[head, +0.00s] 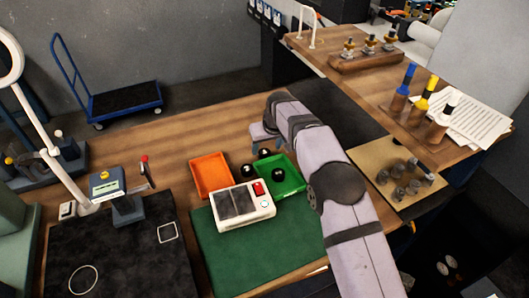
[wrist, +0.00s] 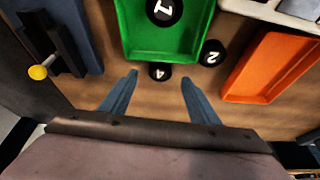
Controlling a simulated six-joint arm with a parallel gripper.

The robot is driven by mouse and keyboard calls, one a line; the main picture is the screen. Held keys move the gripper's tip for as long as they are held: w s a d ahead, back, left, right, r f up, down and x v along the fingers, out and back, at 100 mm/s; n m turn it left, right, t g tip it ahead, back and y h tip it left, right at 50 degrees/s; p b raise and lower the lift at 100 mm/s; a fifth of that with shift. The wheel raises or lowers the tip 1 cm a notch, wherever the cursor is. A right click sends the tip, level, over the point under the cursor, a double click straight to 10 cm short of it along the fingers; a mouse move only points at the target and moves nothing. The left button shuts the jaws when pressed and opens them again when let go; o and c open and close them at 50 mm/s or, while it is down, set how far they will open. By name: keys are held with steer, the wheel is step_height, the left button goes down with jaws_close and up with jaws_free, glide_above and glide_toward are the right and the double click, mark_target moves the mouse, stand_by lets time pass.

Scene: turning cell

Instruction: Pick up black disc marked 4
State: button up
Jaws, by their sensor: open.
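The black disc marked 4 (wrist: 160,71) lies on the wooden table just outside the green tray's edge. In the head view it seems to be the dark round piece (head: 264,153) beneath my gripper (head: 264,139). In the wrist view my gripper (wrist: 160,78) is open and empty, with one finger on each side of the disc's line. I cannot tell how high the fingertips are above it. A black disc marked 2 (wrist: 212,52) lies beside it, between the trays. A black disc marked 1 (wrist: 165,10) is in the green tray (wrist: 128,38).
An orange tray (head: 209,175) stands left of the green tray (head: 297,185) in the head view. A white device with dark panels (head: 241,207) stands in front of them. A yellow-knobbed fixture (wrist: 39,71) is at the wrist view's left. Bare wood lies behind the trays.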

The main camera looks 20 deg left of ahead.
mark_target(264, 152)
steer(key=shift+p+x, duration=0.85)
steer(key=shift+x, duration=1)
steer(key=shift+c, duration=0.7)
steer(key=c, duration=1.2)
steer(key=shift+r, duration=0.1)
